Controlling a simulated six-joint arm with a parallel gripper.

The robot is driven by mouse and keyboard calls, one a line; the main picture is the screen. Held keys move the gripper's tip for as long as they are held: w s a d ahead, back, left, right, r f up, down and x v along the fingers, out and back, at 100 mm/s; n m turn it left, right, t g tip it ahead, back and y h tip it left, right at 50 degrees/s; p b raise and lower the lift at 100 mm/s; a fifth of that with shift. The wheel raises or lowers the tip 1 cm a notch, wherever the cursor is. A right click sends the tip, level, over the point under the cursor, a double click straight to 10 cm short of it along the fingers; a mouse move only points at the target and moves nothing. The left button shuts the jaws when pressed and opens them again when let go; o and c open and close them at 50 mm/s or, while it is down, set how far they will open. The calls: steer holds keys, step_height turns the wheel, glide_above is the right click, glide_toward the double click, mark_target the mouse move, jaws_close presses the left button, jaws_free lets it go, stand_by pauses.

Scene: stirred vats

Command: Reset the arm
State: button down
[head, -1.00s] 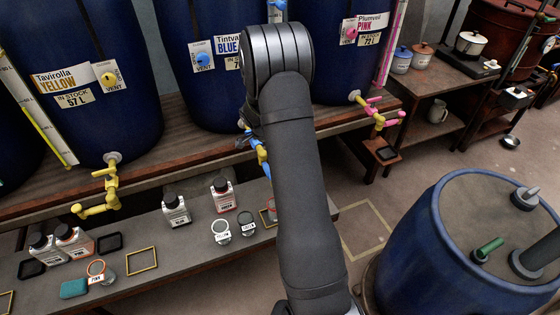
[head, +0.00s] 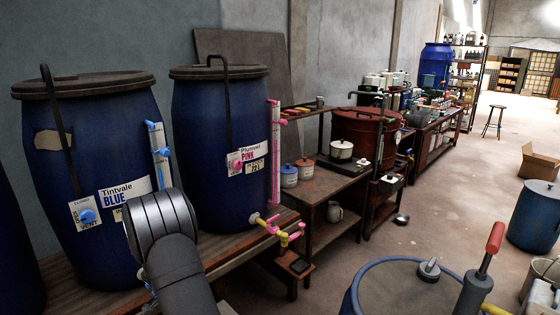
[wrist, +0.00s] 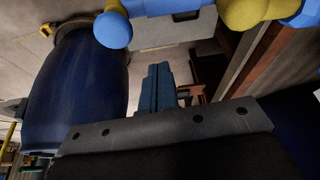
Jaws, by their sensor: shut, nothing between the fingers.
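My gripper (wrist: 158,88) shows in the wrist view as two fingers pressed together, with nothing between them. In the head view my dark arm rises from the bottom edge at the left, in front of the Tintvale BLUE vat (head: 88,150). The gripper itself is hidden there behind the arm. In the wrist view a blue and yellow tap (wrist: 160,7) crosses the top edge, close to the camera and apart from the fingers. A blue drum (wrist: 75,95) fills the left side of that view.
The Plumvel PINK vat (head: 215,120) stands right of my arm, its pink and yellow tap (head: 275,229) jutting over the bench edge. A low table (head: 325,190) holds lidded pots. A blue drum (head: 365,290) stands at the front. The floor (head: 455,200) beyond is mostly clear.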

steer(key=f, duration=0.1)
steer(key=s+a+f, duration=0.1)
steer(key=f, duration=0.2)
steer(key=shift+s+a+f, duration=0.4)
